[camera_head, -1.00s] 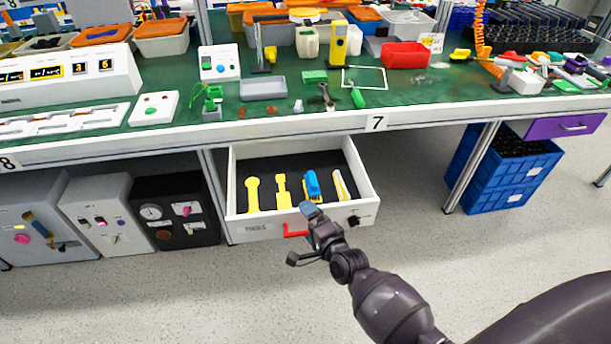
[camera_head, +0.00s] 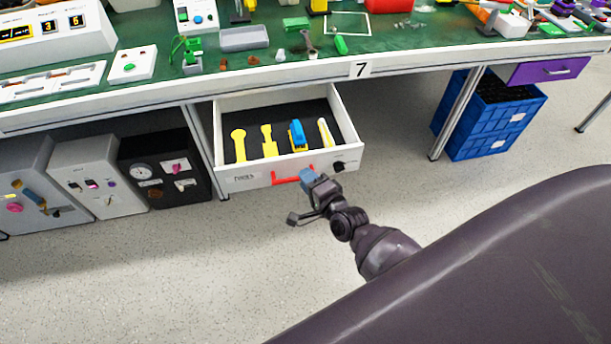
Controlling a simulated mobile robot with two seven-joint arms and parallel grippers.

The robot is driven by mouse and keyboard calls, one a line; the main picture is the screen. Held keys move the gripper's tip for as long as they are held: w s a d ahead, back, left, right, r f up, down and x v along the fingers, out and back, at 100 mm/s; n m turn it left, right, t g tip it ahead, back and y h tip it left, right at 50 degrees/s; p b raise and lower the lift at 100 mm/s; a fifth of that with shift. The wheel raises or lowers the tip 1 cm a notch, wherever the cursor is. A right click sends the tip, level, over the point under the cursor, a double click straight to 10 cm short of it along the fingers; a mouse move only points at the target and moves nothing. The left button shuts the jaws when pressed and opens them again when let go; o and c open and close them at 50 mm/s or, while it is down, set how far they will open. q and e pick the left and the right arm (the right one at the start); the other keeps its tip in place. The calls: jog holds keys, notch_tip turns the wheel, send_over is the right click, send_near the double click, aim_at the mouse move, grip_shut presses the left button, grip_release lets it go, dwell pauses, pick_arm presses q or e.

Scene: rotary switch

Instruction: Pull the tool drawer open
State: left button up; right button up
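The tool drawer (camera_head: 243,182) is white and stands open under the workbench. Its dark-lined inside shows several yellow tools and a blue one. The red handle (camera_head: 287,179) is on the middle of its front. My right gripper (camera_head: 307,180) is at the right end of the handle, in front of the drawer face, and hides part of the handle. Whether its fingers touch the handle or are closed cannot be made out. My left gripper is not in view.
The green-topped workbench (camera_head: 400,45) runs above the drawer. Grey and black panel boxes (camera_head: 168,170) stand left of it. Blue crates (camera_head: 485,130) and a purple drawer (camera_head: 548,70) are to the right. The floor in front is clear.

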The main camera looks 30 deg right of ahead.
jog(key=s+f, duration=0.2)
jog(key=s, duration=0.5)
jog(key=shift+s+d+f, duration=0.15)
jog(key=shift+s+d, duration=0.15)
jog(key=shift+d, duration=0.1)
dwell(0.4)
dwell(0.3)
dwell(0.4)
